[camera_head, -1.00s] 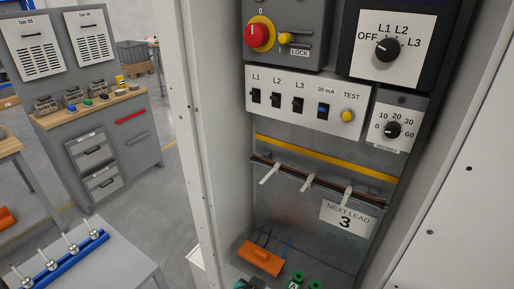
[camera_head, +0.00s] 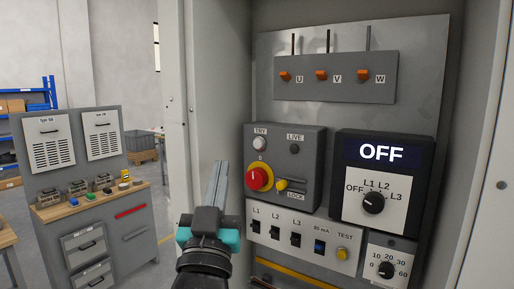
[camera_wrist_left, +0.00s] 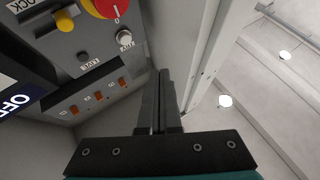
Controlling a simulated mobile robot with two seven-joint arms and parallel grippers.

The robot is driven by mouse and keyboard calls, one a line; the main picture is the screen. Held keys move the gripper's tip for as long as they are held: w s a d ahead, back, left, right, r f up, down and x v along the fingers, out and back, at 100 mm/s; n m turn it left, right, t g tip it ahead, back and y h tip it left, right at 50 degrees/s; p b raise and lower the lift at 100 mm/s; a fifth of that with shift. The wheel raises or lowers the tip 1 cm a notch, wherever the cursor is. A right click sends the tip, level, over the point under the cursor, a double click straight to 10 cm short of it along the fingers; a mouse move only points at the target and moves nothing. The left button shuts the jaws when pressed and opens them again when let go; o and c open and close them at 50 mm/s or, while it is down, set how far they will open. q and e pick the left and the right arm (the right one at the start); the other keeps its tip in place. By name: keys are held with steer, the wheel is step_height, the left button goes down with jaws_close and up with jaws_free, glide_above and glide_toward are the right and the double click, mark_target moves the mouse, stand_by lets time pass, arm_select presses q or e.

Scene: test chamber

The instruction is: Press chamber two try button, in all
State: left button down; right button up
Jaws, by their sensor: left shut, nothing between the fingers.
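The TRY button (camera_head: 260,144) is a small round whitish button at the upper left of a grey box in the cabinet, above a red rotary knob (camera_head: 259,178) on a yellow ring. It also shows in the left wrist view (camera_wrist_left: 124,38), right of the yellow lock lever. My left gripper (camera_head: 220,166) is shut and empty, its fingers pointing up, left of the grey box and apart from the button. In the left wrist view its fingers (camera_wrist_left: 162,75) lie together, to the lower right of the button. My right gripper is not in view.
A dark LIVE lamp (camera_head: 294,148) is right of the button. A yellow lock lever (camera_head: 290,184) juts out below it. A black unit with an OFF display (camera_head: 381,152) stands to the right. The cabinet's left wall (camera_head: 215,90) is close to my left gripper.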

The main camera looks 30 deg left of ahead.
mark_target(259, 144)
arm_select(q)
steer(key=shift+s+r+y, duration=0.25)
steer(key=shift+r, duration=0.25)
steer(key=shift+s+r+y, duration=0.25)
steer(key=shift+r, duration=0.2)
steer(key=shift+w, duration=0.1)
steer(key=shift+w+d+b, duration=0.15)
steer(key=shift+w+b, duration=0.35)
steer(key=shift+w, duration=1.7)
steer(key=shift+w+d+b, duration=0.15)
steer(key=shift+w+b, duration=0.3)
steer(key=shift+w, duration=1.7)
steer(key=shift+w, duration=0.15)
steer(key=shift+w, duration=0.3)
